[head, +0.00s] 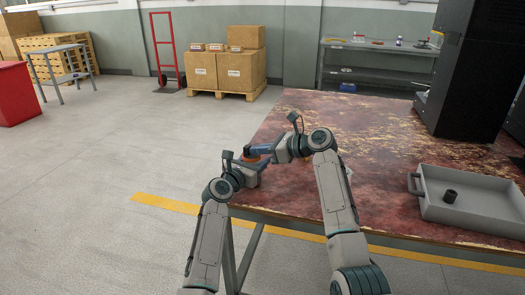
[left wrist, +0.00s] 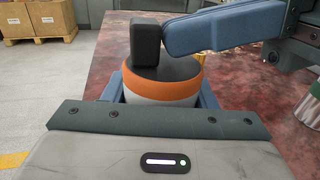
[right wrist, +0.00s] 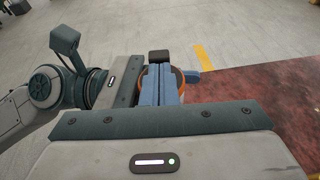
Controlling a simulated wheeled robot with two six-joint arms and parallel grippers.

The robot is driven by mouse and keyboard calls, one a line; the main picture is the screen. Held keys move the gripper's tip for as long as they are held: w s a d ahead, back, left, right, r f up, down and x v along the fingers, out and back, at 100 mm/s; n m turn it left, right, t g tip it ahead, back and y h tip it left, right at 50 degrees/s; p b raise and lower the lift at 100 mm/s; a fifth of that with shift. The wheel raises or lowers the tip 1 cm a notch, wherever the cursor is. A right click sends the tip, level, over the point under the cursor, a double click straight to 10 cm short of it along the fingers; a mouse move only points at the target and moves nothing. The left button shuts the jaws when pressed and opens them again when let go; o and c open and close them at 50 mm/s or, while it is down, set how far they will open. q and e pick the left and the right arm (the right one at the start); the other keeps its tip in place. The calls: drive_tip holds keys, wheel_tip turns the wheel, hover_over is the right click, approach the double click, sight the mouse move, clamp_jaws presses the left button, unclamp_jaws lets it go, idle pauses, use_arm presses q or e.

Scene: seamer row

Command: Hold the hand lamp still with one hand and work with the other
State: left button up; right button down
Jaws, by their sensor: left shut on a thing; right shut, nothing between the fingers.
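The hand lamp (head: 251,159) is a round grey body with an orange band and a dark top carrying an upright black block. My left gripper (left wrist: 160,100) is shut around the lamp's sides, as the left wrist view shows. The lamp is upright at the table's left edge; whether it touches the table is hidden. My right gripper (head: 265,149) is shut and empty. In the left wrist view its blue fingers (left wrist: 210,30) lie over the lamp's top, with their tips at the black block (left wrist: 146,40). I cannot tell whether they touch it.
A grey tray (head: 475,212) with a small black cylinder (head: 450,196) stands on the right of the worn red table (head: 300,110). A tall black machine (head: 465,75) is at the back right. Boxes on a pallet (head: 227,72) stand beyond.

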use_arm(q)
drive_tip(key=shift+d, duration=0.1)
use_arm(e)
drive_tip(key=f+v, duration=0.1)
drive_tip(key=v, duration=1.3)
drive_tip(key=shift+d, duration=0.1)
use_arm(q)
drive_tip(key=o, duration=1.1)
